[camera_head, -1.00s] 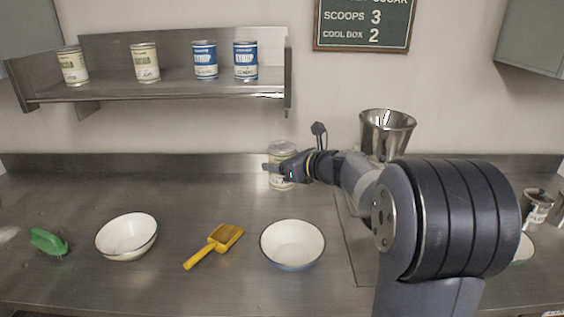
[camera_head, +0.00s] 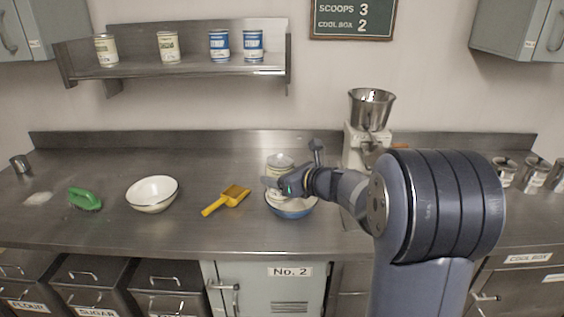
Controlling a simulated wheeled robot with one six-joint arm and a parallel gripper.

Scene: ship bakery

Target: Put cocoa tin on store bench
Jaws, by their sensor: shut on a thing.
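A pale cream tin with a light lid (camera_head: 280,161) is held in my gripper (camera_head: 273,183). The fingers are shut around it and hide much of its label, so I cannot read a name on it. It appears upright. In the picture it overlaps the back left of a white bowl with a blue outside (camera_head: 291,213); I cannot tell its exact height above the steel bench (camera_head: 240,235). No label marks this bench as the store bench.
Two cream tins (camera_head: 169,48) and two blue tins (camera_head: 219,45) stand on the wall shelf. A white bowl (camera_head: 152,194), a yellow scoop (camera_head: 227,200) and a green brush (camera_head: 85,199) lie on the bench. A machine with a steel hopper (camera_head: 371,110) stands behind my arm.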

